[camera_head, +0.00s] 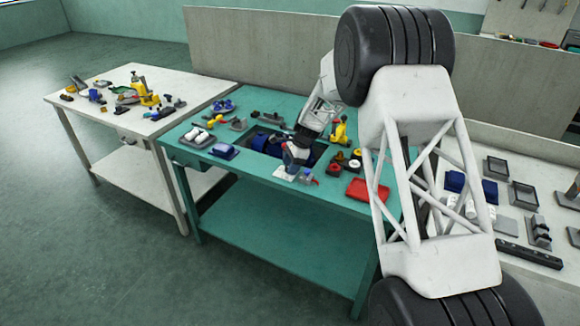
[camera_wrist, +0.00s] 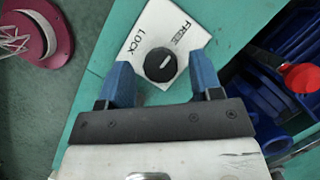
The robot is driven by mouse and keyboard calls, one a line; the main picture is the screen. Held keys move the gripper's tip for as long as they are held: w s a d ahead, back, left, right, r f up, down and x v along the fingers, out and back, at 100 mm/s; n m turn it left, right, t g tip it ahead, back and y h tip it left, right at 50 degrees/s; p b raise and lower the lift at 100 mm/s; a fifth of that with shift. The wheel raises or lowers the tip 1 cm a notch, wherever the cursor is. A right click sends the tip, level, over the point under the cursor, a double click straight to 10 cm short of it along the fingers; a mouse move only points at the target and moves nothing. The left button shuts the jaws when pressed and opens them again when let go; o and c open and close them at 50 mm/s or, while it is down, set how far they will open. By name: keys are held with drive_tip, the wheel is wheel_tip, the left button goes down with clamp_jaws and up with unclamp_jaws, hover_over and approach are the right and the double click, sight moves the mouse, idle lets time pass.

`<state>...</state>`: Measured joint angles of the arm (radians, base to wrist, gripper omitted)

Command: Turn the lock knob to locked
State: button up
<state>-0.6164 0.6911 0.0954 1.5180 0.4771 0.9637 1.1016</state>
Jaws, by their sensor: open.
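The lock knob (camera_wrist: 160,66) is a small round black knob with a white mark. It sits on a white plate (camera_wrist: 140,27) printed FREE and LOCK. The mark is tilted up and right in the wrist view, toward the FREE side. My gripper (camera_wrist: 160,61) is open, with one blue finger on each side of the knob; I cannot tell whether either finger touches it. In the head view the plate (camera_head: 284,174) lies near the front edge of the green table, and my gripper (camera_head: 291,165) hides the knob.
A recess with blue parts (camera_head: 262,143) lies behind the plate. A red round part (camera_wrist: 303,77) stands there in the wrist view. A red tray (camera_head: 367,191) and a yellow fixture (camera_head: 340,133) are to the right on the green table (camera_head: 255,187).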

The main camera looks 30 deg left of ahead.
drive_tip(key=shift+s+f, duration=0.1)
drive_tip(key=shift+f, duration=0.2)
drive_tip(key=shift+a, duration=0.1)
drive_tip(key=c, duration=0.9)
